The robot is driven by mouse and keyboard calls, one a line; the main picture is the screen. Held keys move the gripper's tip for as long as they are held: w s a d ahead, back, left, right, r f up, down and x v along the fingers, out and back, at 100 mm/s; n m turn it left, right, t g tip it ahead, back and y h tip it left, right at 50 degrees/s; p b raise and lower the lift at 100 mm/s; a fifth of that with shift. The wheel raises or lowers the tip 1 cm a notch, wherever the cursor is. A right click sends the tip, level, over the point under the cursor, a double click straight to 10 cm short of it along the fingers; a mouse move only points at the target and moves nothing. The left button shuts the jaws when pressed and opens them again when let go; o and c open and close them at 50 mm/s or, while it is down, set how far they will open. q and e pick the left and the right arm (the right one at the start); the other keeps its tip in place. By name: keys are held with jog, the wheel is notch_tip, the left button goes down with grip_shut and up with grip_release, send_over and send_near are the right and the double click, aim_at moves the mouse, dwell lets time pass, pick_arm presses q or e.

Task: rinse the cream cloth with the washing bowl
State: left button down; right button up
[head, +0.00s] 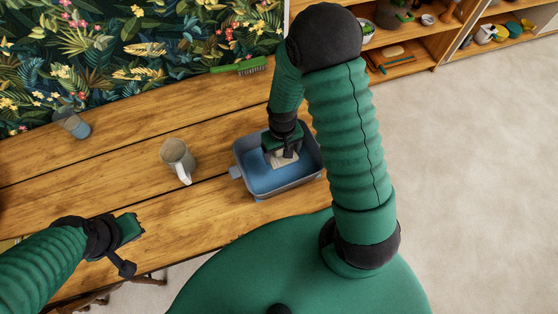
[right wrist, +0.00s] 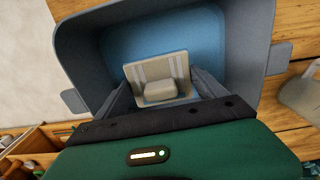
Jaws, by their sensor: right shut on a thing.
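The washing bowl (head: 256,179) is a grey tub with handles and a blue inside, standing on the wooden worktop. My right gripper (head: 282,158) reaches down into it and is shut on the cream cloth (head: 284,161). In the right wrist view the cloth (right wrist: 157,75) is a pale folded piece with lighter stripes, between the fingers and over the blue inside of the bowl (right wrist: 240,50). I cannot tell whether the cloth touches the blue. My left gripper (head: 131,228) is over the worktop's front left, apart from the bowl; whether its jaws are open is unclear.
A mug (head: 177,158) stands left of the bowl. A glass (head: 72,123) stands at the far left and a green brush (head: 239,67) at the back. Shelves (head: 405,55) with kitchenware stand at the right back. The worktop (head: 120,170) is clear left of the mug.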

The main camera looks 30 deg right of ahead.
jog(key=shift+r+p, duration=2.55)
jog(key=shift+r, duration=0.6)
jog(key=shift+f, duration=0.1)
